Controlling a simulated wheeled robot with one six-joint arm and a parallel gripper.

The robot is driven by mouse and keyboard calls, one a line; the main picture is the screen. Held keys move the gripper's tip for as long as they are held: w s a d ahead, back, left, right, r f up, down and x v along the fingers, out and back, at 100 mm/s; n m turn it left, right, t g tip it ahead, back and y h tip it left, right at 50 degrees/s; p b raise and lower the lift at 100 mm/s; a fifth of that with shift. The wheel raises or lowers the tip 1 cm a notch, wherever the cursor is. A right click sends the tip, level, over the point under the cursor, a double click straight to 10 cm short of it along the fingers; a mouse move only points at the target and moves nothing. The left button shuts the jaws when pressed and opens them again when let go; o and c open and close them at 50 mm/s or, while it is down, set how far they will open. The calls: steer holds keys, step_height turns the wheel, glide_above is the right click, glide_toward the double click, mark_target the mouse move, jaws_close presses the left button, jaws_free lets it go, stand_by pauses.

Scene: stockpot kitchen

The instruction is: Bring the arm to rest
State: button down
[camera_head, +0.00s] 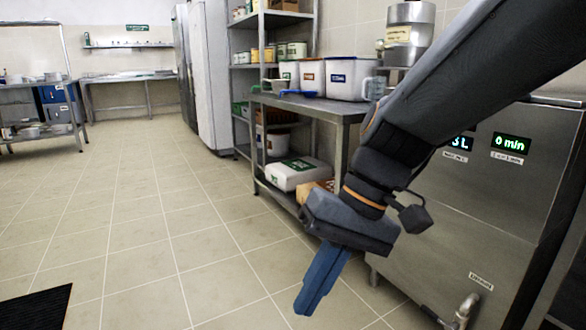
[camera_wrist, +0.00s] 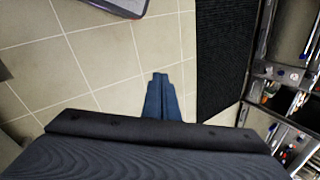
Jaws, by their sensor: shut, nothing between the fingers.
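My gripper (camera_head: 309,304) hangs at the end of my arm in the head view, pointing down over the tiled floor. Its blue fingers are together and nothing is between them. My arm reaches in from the upper right, in front of a steel machine. In the wrist view the blue fingers (camera_wrist: 160,80) also lie side by side, with floor tiles beyond them.
A steel machine (camera_head: 460,230) with green displays stands close at the right, with a tap at its lower front. A steel shelf table (camera_head: 342,109) holds white bins behind my arm. A black mat (camera_head: 35,308) lies at lower left. The tiled floor (camera_head: 130,200) is clear.

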steer(key=shift+s+a+f+n+t+h+p, duration=0.65)
steer(key=shift+s+a+f+n+t+h, duration=0.6)
steer(key=shift+s+a+n, duration=1.65)
steer(key=d+r+m+h+p, duration=0.1)
steer(key=d+r+m+p, duration=0.3)
steer(key=d+r+p, duration=0.7)
steer(key=s+d+r+m+h+p, duration=0.1)
steer(key=d+r+m+p, duration=0.3)
steer(key=d+r+p, duration=0.7)
step_height(320, 180, up, 7)
steer(key=p, duration=1.6)
steer(key=shift+s+d+f, duration=0.15)
steer(key=shift+s+d, duration=0.05)
steer(key=shift+d, duration=0.05)
steer(key=shift+g+h, duration=0.25)
